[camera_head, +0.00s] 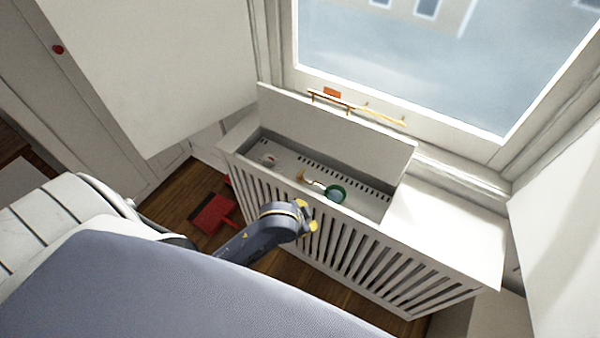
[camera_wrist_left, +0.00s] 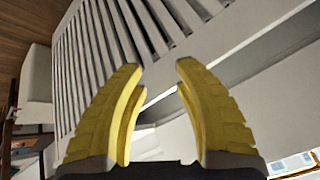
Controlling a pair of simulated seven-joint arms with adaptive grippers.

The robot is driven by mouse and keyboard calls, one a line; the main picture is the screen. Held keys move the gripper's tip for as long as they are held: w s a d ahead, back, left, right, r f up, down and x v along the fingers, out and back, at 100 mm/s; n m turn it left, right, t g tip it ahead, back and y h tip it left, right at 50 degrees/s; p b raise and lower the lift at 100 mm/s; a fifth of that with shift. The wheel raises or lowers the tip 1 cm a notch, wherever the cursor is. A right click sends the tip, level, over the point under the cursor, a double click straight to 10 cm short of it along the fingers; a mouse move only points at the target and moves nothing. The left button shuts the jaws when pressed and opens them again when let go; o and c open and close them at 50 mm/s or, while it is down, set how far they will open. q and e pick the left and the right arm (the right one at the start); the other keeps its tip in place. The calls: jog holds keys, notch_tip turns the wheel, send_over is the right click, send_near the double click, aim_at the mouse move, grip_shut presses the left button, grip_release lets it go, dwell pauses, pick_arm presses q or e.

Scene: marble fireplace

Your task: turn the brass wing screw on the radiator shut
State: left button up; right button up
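The radiator (camera_head: 322,168) sits inside a white slatted cover whose top is open. A small brass-coloured piece (camera_head: 312,181) is in the opening, beside a round green-rimmed object (camera_head: 336,194). The brass piece may be the wing screw; its shape is too small to tell. My left gripper (camera_head: 307,215) is in front of the slats, just below the cover's front top edge and nearer than the brass piece. In the left wrist view its yellow fingers (camera_wrist_left: 160,68) are spread with nothing between them, pointing at the slats and edge. My right gripper is not in view.
The slatted cover (camera_head: 440,268) has a raised lid panel (camera_head: 340,130) behind the opening and a flat white top (camera_head: 440,215) at right. A brass rail (camera_head: 355,107) runs below the window. A red dustpan-like object (camera_head: 212,213) lies on the wooden floor.

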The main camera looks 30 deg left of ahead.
pick_arm(q)
jog(key=w+g, duration=0.1)
jog(key=w, duration=0.2)
jog(key=w+d+r+g+h, duration=0.1)
jog(key=w, duration=0.2)
jog(key=w+d+r, duration=0.1)
jog(key=w, duration=0.2)
jog(key=shift+w+d+g, duration=0.15)
jog(key=shift+w+g, duration=0.25)
jog(key=w+a+r+n+g, duration=0.2)
jog(key=w+a+r, duration=0.1)
jog(key=w+a, duration=0.25)
jog(key=n+g+y, duration=0.1)
jog(key=n+g, duration=0.1)
jog(key=n, duration=0.2)
send_near(300, 172)
notch_tip(300, 172, down, 10)
jog(key=shift+d+f, duration=0.1)
jog(key=shift+d, duration=0.05)
grip_shut()
